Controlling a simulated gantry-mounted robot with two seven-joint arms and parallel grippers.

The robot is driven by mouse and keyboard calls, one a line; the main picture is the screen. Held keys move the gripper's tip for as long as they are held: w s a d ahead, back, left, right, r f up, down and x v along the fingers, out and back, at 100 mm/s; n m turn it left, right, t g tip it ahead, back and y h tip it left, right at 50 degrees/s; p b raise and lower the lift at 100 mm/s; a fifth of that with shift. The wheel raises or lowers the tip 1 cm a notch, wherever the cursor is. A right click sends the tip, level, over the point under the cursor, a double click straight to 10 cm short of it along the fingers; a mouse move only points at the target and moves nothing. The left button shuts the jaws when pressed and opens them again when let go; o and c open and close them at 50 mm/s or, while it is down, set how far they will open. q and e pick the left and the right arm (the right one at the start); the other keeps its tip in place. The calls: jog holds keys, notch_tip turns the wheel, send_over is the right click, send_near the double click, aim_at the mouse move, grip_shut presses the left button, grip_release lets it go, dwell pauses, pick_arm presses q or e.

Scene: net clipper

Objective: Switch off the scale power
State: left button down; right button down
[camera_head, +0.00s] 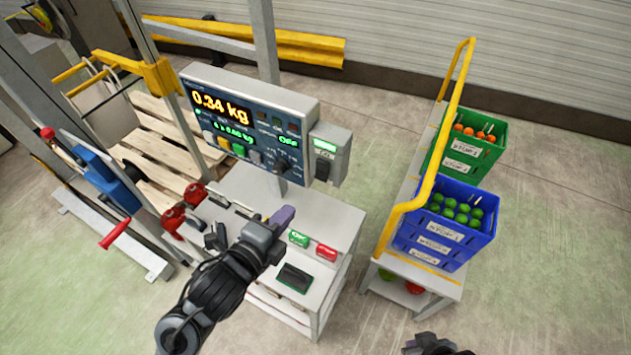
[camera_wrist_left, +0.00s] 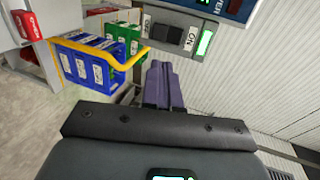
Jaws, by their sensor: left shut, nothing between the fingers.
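The scale display (camera_head: 245,122) is lit and reads 0.34 kg. A grey power box (camera_head: 328,152) is on its right side, with a green lit panel and a black rocker switch (camera_head: 322,171). In the left wrist view the switch (camera_wrist_left: 168,34) is near the top, beside an ON label and the green light (camera_wrist_left: 205,42). My left gripper (camera_head: 286,214) is shut and empty, below and left of the power box. Its purple fingertips (camera_wrist_left: 163,70) appear just below the box, apart from the switch. My right gripper (camera_head: 435,345) is only partly in view at the bottom edge.
The white cabinet (camera_head: 338,222) under the display carries a green button (camera_head: 299,239) and a red button (camera_head: 327,252). Right of it is a stand with a yellow rail (camera_head: 428,190), a blue crate (camera_head: 440,232) and a green crate (camera_head: 465,160). Floor is open between them.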

aim_at(321, 176)
pick_arm(q)
jog(key=p+x, duration=0.3)
jog(key=x, duration=1)
jog(key=shift+w+d, duration=0.25)
jog(key=shift+w, duration=0.1)
jog(key=shift+f, duration=0.1)
